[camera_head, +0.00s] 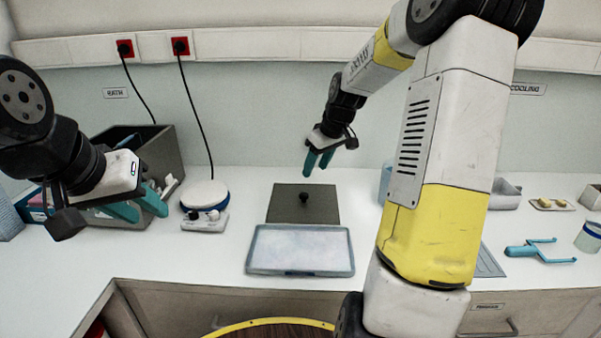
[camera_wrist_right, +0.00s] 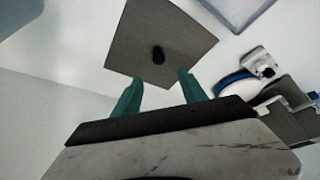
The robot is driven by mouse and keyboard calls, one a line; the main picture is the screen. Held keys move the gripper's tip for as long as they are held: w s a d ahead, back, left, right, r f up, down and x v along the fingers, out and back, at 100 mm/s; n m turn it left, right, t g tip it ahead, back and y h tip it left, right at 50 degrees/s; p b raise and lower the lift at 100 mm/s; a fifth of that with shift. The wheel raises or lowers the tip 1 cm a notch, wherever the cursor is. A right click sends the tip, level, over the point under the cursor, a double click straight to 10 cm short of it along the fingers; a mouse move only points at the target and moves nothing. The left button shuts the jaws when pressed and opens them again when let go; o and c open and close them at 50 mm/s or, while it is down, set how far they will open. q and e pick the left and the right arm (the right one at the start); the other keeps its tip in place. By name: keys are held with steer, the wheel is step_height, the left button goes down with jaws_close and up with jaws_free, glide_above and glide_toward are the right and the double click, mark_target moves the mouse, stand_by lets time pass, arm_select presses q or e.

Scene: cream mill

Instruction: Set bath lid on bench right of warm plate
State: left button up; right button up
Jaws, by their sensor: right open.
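The bath lid (camera_head: 285,212) is a flat dark grey square with a black knob (camera_head: 304,197). It lies on the bench to the right of the warm plate (camera_head: 205,195), a white disc with a blue rim on a white base. My right gripper (camera_head: 317,168) is open and empty above the lid's back part. In the right wrist view the lid (camera_wrist_right: 145,30) and its knob (camera_wrist_right: 158,55) show beyond the spread fingertips (camera_wrist_right: 160,77), with nothing between them. My left gripper (camera_head: 152,213) looks open and empty, left of the warm plate in front of the grey bath (camera_head: 155,150).
A clear tray (camera_head: 300,272) with a pale surface lies just in front of the lid. A blue forked tool (camera_head: 540,250) and a jar (camera_head: 589,237) are on the bench at right. My right arm hides part of the bench. A round wooden top with a yellow rim (camera_head: 275,322) is at the bottom.

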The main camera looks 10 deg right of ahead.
steer(key=s+a+r+m+t, duration=0.1)
steer(key=s+a+r, duration=0.2)
steer(key=s+r, duration=0.35)
steer(key=s+a+r+m, duration=0.2)
steer(key=s+a+r, duration=0.15)
steer(key=s, duration=0.55)
steer(key=s+a+r+m+t, duration=0.1)
steer(key=s+a+m, duration=0.1)
steer(key=s, duration=1)
steer(key=shift+s, duration=0.2)
steer(key=shift+r, duration=0.1)
